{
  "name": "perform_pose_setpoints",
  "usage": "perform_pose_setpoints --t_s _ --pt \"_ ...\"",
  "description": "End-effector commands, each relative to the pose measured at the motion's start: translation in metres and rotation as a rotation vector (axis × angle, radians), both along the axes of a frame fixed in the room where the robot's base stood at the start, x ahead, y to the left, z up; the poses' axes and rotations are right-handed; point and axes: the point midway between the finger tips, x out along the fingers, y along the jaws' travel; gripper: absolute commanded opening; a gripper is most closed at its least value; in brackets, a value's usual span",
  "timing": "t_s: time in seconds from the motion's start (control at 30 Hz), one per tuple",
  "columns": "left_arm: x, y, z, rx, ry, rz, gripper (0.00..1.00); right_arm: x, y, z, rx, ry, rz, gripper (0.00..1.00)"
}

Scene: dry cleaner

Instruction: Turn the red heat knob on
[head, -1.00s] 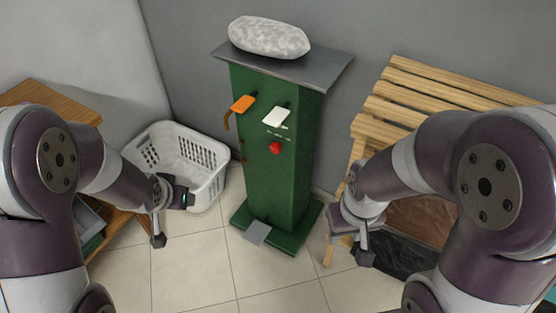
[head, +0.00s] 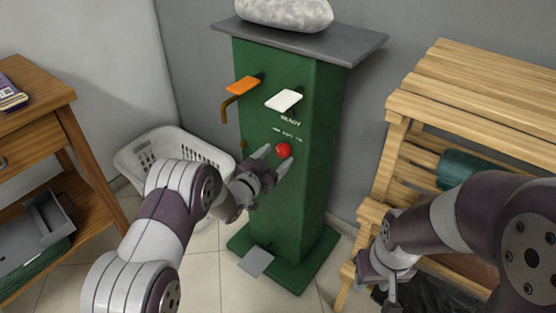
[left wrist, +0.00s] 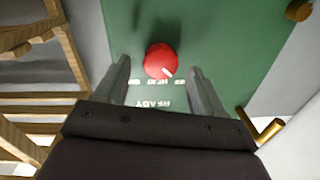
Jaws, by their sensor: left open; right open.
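The red heat knob (head: 283,149) is on the front of the green pedestal (head: 275,195), below small white lettering. My left gripper (head: 273,161) is open at the knob, its fingers reaching toward the panel. In the left wrist view the red knob (left wrist: 161,58) lies between the two spread fingers of the left gripper (left wrist: 161,70), with a gap on each side. A white mark shows on its lower right edge there, and the lettering appears upside down. Whether the fingertips touch the panel, I cannot tell. My right gripper (head: 386,283) is open and empty, low in front of the wooden shelving.
Above the knob are an orange lever (head: 243,85) and a white lever (head: 284,100). A grey pedal (head: 256,262) is at the pedestal's foot. A white laundry basket (head: 150,151) stands behind my left arm. Wooden shelving (head: 470,85) is right; a wooden table (head: 45,100) is left.

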Motion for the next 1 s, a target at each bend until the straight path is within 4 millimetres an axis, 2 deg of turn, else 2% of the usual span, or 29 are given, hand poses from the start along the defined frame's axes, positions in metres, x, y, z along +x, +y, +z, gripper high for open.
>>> perform_pose_setpoints --t_s 0.13,0.4,0.43,0.5,0.6,1.0 --pt "0.0124 -0.0085 -0.0005 -0.001 -0.001 0.0 0.69 0.0 0.0 -0.0049 0.0 0.0 0.0 0.43" --pt "0.0146 -0.0094 0.0007 0.0 0.0 0.001 0.69 0.0 0.0 -0.0045 0.0 0.0 0.0 0.43" --pt "0.0146 -0.0094 0.0006 0.0 0.0 0.001 0.63 0.0 0.0 -0.0045 0.0 0.0 0.0 0.43" --pt "0.0146 -0.0094 0.0006 0.0 0.0 0.001 0.4 0.0 0.0 -0.0045 0.0 0.0 0.0 0.43" --pt "0.0144 -0.0092 0.0006 0.0 0.001 0.001 0.13 0.0 0.0 -0.0045 0.0 0.0 0.0 0.43" --pt "0.0142 -0.0092 -0.0017 0.056 -0.039 0.002 0.13 0.0 0.0 -0.0103 0.0 0.0 0.0 0.43"
